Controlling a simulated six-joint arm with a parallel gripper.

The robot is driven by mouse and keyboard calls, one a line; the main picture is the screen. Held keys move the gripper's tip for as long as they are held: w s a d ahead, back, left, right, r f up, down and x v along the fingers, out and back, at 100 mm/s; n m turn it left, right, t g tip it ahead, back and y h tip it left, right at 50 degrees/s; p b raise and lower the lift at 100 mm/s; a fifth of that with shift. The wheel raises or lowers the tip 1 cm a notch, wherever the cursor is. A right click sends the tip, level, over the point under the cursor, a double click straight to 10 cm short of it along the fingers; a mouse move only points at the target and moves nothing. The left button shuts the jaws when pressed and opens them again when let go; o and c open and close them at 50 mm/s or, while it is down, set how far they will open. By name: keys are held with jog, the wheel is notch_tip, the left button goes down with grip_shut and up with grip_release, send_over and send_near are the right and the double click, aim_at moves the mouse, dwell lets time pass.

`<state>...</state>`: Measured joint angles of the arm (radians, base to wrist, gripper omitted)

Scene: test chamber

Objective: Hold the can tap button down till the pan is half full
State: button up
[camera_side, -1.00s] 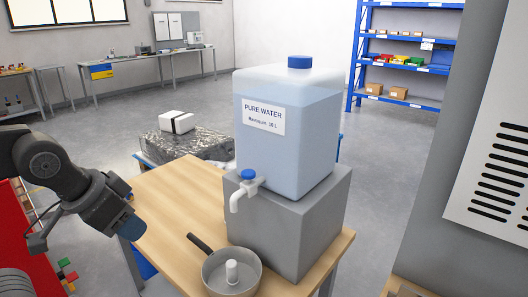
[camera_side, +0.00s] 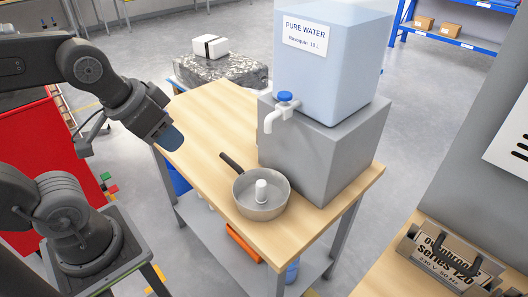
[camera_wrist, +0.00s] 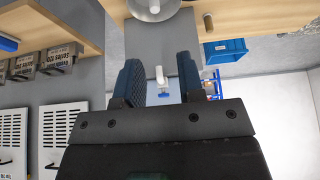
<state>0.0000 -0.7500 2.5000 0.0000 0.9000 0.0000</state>
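The clear water can (camera_side: 330,75), labelled PURE WATER, stands on a grey block (camera_side: 320,155). Its white tap (camera_side: 275,120) with a blue button (camera_side: 285,97) sticks out at the lower left. The metal pan (camera_side: 245,200) with a dark handle sits on the wooden table below the tap, with a white cylinder (camera_side: 262,190) standing in it. The pan's water level cannot be told. My gripper (camera_side: 172,138) is in the air left of the tap, touching nothing. In the wrist view its blue fingers (camera_wrist: 158,80) are apart, with the tap (camera_wrist: 160,75) seen beyond the gap.
The wooden table (camera_side: 205,120) has free room left of the block. A white box with a black band (camera_side: 207,46) lies on a wrapped load behind. A metal case (camera_side: 450,262) sits at the lower right. A red cabinet (camera_side: 40,150) stands behind my arm.

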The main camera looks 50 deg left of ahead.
dwell(0.3)
grip_shut()
dwell(1.6)
